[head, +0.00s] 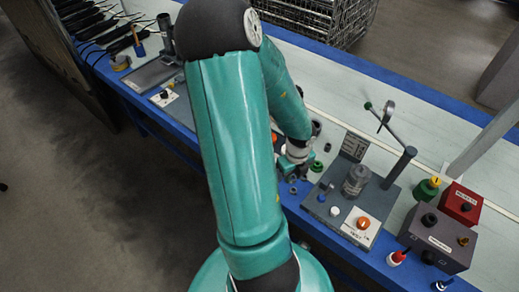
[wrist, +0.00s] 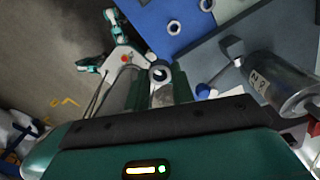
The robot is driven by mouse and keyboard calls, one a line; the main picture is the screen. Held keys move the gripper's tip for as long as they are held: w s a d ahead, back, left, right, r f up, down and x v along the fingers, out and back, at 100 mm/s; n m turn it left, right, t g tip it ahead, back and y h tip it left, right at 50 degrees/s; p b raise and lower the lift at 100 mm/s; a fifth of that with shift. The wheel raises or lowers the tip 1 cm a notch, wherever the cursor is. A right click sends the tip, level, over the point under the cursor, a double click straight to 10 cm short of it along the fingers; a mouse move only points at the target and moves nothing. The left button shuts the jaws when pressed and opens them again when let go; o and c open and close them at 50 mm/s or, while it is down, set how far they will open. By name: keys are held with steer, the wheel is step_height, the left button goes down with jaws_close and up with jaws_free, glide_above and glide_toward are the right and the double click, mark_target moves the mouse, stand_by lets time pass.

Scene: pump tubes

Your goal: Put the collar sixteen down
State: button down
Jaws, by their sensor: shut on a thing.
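A small grey metal collar (wrist: 160,74) is held between the fingers of my gripper (wrist: 158,88) in the wrist view. I see its round hole, but I cannot read a number on it. In the head view my gripper (head: 288,163) is low over the front part of the bench, mostly hidden behind my arm; the held collar cannot be made out there. Two other ring-shaped collars, a nearer one (wrist: 174,27) and a farther one (wrist: 206,5), lie on the blue bench surface in the wrist view, apart from the gripper.
Right of the gripper is a grey plate (head: 318,204) bearing a clear cylinder (head: 356,180) and a post with a lever (head: 404,160). Farther right are a grey box (head: 437,238) and a red box (head: 461,204). A wire basket (head: 318,18) stands behind.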

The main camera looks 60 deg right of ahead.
steer(key=w+d+f, duration=0.2)
steer(key=w+f, duration=0.1)
steer(key=w+d+f, duration=0.3)
steer(key=w, duration=0.1)
steer(key=w+d+f, duration=0.3)
steer(key=shift+w+f, duration=0.15)
steer(key=shift+w, duration=0.25)
steer(key=shift+w+f, duration=0.2)
steer(key=shift+f, duration=0.05)
steer(key=shift+w+d+f, duration=0.1)
steer(key=shift+f, duration=1.5)
steer(key=shift+f, duration=0.15)
steer(key=c, duration=1.2)
jaws_free()
step_height(320, 180, up, 12)
steer(key=shift+r, duration=0.15)
